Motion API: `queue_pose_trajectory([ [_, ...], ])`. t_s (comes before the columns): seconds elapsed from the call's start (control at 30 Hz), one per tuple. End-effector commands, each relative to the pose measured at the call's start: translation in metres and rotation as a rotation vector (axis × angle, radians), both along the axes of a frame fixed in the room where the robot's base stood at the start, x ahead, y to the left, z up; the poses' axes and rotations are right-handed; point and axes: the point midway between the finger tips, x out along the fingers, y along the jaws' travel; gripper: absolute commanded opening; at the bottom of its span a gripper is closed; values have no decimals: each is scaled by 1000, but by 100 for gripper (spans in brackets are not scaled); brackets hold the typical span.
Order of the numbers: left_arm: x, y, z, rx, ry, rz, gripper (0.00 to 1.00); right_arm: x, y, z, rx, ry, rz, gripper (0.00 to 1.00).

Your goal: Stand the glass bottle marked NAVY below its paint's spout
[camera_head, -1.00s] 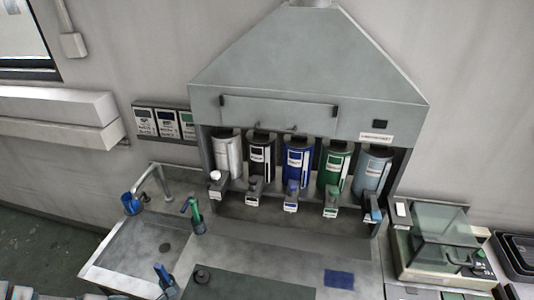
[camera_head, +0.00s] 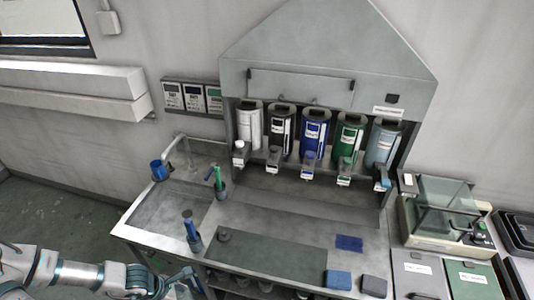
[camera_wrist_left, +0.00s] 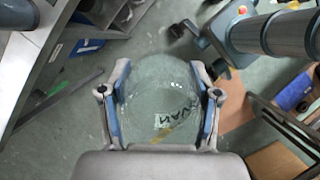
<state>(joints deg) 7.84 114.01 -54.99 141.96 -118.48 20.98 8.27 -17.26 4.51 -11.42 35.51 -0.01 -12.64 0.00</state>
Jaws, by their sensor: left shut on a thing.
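My left gripper (camera_wrist_left: 160,105) is shut on a clear glass bottle (camera_wrist_left: 158,92) whose dark letters read NAVY, seen upside down in the left wrist view. In the head view my left gripper (camera_head: 183,274) is at the lower left, in front of the counter edge; the bottle is hard to make out there. A dark blue paint canister (camera_head: 313,130) hangs in the middle of the dispenser row, with its spout (camera_head: 307,158) below it. Its label is too small to read. The ledge (camera_head: 290,195) below the spouts looks bare. My right gripper is out of view.
White, black, green and light blue canisters flank the blue one. A dark mat (camera_head: 270,255) and blue cloth (camera_head: 349,243) lie on the counter. Glassware stands on a shelf below.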

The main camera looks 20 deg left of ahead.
Motion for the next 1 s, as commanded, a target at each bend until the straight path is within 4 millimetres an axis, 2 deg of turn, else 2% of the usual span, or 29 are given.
queue_pose_trajectory([
  [0.2, 13, -9, 3, -1, 1, -134, 19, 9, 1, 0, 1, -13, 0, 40],
  [0.37, 28, -20, 6, -5, -1, -273, 19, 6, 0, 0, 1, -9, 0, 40],
  [0.6, 61, -47, 13, -19, -9, -603, 19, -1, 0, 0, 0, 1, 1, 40],
  [0.83, 77, -57, 19, -16, -15, -762, 19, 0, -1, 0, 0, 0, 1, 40],
  [1.0, 96, -69, 25, -8, -17, -940, 19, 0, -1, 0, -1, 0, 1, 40],
])
